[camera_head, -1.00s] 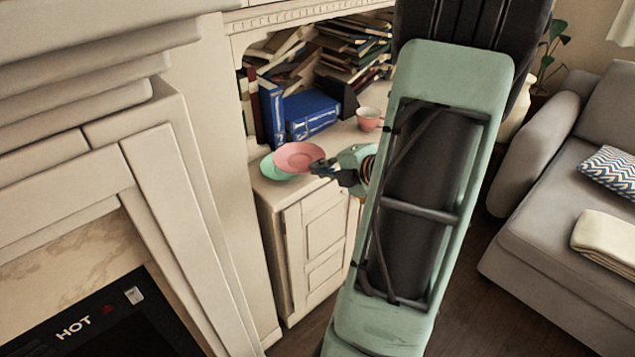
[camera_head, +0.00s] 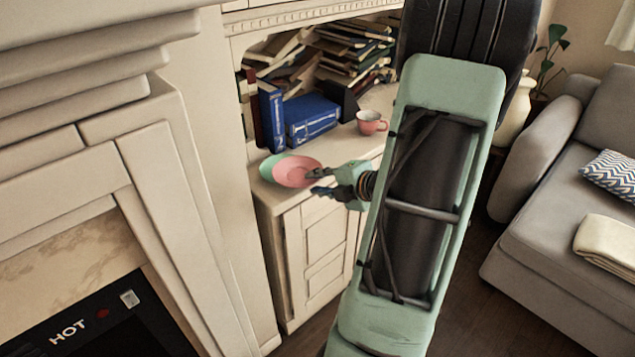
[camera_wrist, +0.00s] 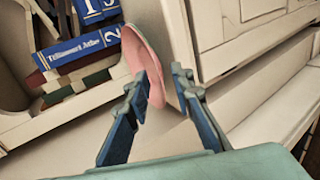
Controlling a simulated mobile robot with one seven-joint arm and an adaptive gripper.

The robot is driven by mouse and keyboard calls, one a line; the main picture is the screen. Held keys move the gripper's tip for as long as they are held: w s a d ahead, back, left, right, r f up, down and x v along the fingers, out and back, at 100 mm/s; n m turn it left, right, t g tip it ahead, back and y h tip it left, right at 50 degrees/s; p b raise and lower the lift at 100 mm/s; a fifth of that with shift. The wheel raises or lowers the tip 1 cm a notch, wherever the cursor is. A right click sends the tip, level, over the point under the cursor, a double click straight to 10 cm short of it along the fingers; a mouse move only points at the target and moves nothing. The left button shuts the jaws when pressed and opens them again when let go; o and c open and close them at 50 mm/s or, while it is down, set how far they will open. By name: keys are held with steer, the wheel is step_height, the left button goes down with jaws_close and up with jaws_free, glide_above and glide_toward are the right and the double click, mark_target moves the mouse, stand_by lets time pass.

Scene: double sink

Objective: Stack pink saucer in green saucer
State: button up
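The pink saucer (camera_head: 291,172) lies on the cabinet top, overlapping the right side of the green saucer (camera_head: 266,166). It is off-centre, and only a left and back strip of the green saucer shows. I cannot tell if the pink saucer is level. My gripper (camera_head: 312,182) is at the pink saucer's right edge with its fingers spread apart. In the wrist view, the pink saucer (camera_wrist: 139,50) has its rim beside the left finger, with a gap to the right finger of my gripper (camera_wrist: 165,80).
A pink cup (camera_head: 371,122) stands behind my gripper on the cabinet top (camera_head: 345,145). Blue books (camera_head: 310,118) stand behind the saucers. The fireplace surround (camera_head: 175,190) is close on the left. The sofa (camera_head: 560,230) is at right.

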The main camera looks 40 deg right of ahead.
steer(key=shift+r, duration=0.15)
steer(key=a+p+v, duration=0.1)
steer(key=p+v, duration=0.2)
steer(key=v, duration=0.9)
steer(key=shift+d, duration=0.45)
steer(key=shift+o, duration=0.4)
